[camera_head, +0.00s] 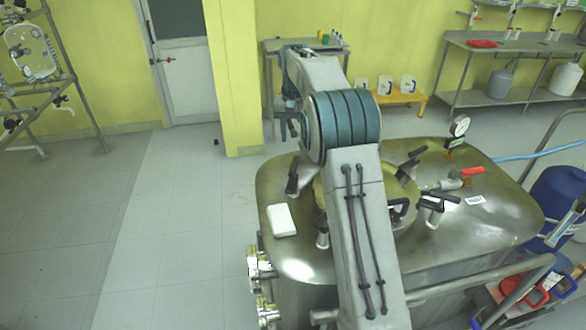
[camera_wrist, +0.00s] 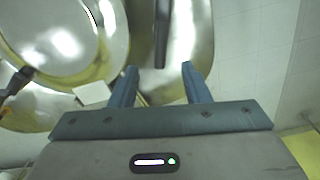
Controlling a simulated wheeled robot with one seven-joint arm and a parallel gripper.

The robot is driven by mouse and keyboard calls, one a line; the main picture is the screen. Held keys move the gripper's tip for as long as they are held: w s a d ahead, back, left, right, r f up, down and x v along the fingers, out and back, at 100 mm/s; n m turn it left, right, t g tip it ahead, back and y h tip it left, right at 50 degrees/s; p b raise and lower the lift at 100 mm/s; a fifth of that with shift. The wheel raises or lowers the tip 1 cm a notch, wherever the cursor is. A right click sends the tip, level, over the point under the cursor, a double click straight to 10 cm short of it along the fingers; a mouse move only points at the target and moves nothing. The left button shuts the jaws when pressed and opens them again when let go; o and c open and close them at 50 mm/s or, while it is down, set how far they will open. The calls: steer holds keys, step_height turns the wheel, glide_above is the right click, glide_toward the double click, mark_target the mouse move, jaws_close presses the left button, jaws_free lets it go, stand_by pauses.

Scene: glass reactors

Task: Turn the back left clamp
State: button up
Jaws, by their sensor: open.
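The back left clamp (camera_head: 293,178) is a black handle standing near the left edge of the round hatch on the steel reactor top (camera_head: 300,262). In the wrist view a dark upright handle (camera_wrist: 161,35), which looks like this clamp, lies just beyond and between my fingertips. My gripper (camera_wrist: 158,68) is open and empty, its two blue-grey fingers apart; no contact with the handle shows. In the head view my arm hides part of the hatch (camera_head: 405,215), and I cannot make out the fingertips there.
A white box (camera_head: 282,220) lies on the reactor top, left of the hatch. Other clamps stand around the hatch, one at front left (camera_head: 322,232) and one at front right (camera_head: 431,208). A pressure gauge (camera_head: 459,128) rises at the back right. Open floor lies left of the reactor.

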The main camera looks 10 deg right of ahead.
mark_target(294, 164)
steer(key=f, duration=0.4)
steer(key=f+p, duration=0.1)
steer(key=f, duration=0.9)
steer(key=shift+w+f, duration=0.15)
steer(key=shift+w, duration=0.25)
steer(key=shift+c, duration=0.3)
